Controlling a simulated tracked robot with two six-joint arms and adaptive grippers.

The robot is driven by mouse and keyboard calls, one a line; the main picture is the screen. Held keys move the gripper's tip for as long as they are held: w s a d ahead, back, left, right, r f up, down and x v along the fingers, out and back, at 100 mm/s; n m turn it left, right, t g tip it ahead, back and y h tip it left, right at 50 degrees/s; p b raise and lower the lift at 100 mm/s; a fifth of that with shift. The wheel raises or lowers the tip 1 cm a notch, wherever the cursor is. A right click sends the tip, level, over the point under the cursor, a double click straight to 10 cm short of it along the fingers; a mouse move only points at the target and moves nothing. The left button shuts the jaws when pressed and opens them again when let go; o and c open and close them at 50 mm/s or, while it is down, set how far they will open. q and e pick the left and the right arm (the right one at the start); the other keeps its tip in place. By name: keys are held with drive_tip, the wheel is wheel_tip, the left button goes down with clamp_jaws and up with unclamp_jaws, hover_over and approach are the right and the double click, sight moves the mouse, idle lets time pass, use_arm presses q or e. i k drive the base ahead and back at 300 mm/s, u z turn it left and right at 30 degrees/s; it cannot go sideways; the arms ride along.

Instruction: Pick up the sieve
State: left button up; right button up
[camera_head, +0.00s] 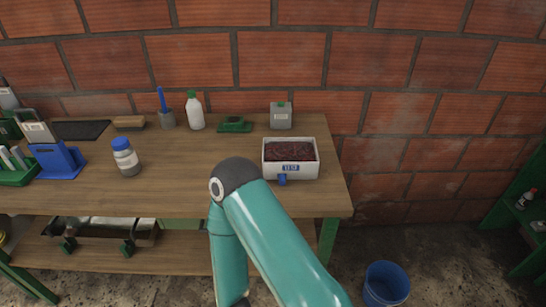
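I cannot make out a thing that is clearly a sieve. A metal trough-like thing (103,229) lies on the lower shelf at the left; its inside is partly hidden by the tabletop, and I cannot tell what it is. A teal arm of mine crosses the lower middle, bent at a dark joint in front of the table's edge. Its gripper is outside the picture. No other gripper shows.
The wooden table (190,178) holds a white box of dark red contents (290,171), a blue-capped jar (127,158), a white bottle (195,112), a grey box (281,116) and a blue holder (57,160). A blue bucket (386,284) stands on the floor. The table's middle is clear.

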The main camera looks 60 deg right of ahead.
sight(297, 158)
drive_tip(key=z, duration=0.15)
drive_tip(key=k, duration=1.35)
drive_tip(key=z, duration=0.7)
drive_tip(key=i, duration=1)
drive_tip(key=u, duration=0.1)
